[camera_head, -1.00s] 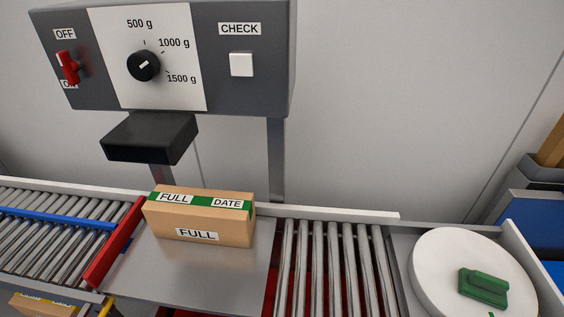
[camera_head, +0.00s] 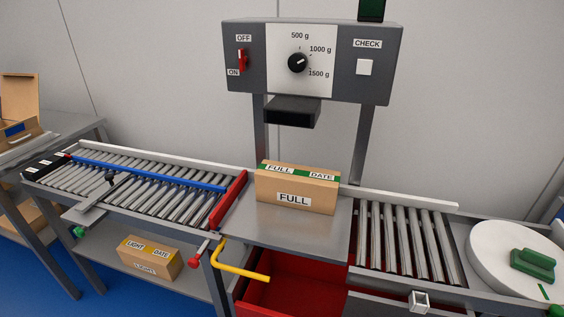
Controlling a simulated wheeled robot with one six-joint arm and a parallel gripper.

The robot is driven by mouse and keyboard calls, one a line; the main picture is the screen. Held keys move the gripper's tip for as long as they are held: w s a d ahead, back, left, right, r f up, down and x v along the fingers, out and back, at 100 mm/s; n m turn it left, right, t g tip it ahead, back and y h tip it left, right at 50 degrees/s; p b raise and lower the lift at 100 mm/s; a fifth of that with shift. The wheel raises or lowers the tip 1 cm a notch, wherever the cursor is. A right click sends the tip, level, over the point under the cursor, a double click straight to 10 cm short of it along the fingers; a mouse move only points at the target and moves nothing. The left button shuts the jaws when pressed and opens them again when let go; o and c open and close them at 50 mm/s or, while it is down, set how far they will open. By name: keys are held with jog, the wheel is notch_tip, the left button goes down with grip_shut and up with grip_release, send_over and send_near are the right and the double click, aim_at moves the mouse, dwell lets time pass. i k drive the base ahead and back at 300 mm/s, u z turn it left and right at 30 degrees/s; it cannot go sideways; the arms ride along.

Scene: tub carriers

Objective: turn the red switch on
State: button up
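The red switch (camera_head: 242,60) is on the left of the grey control panel (camera_head: 386,80), between an OFF label (camera_head: 244,38) above and an ON label (camera_head: 233,72) below. Its lever's lower end reaches about the level of the ON label. I cannot tell for sure which position it is set to. My gripper is not in view.
The panel has a black dial (camera_head: 298,62) and a white CHECK button (camera_head: 365,67). A FULL box (camera_head: 296,198) stands on the metal plate below, beside a red bar (camera_head: 228,199). Roller conveyors lie either side. A yellow bent handle (camera_head: 245,264) sticks out in front.

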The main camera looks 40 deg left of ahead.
aim_at(242, 59)
jog(key=u, duration=0.3)
jog(key=k, duration=0.1)
jog(key=z, duration=1.05)
jog(key=i, duration=0.8)
jog(key=u, duration=2.5)
jog(key=k, duration=0.5)
jog(key=u, duration=0.7)
jog(key=i, duration=1.15)
jog(key=u, duration=0.3)
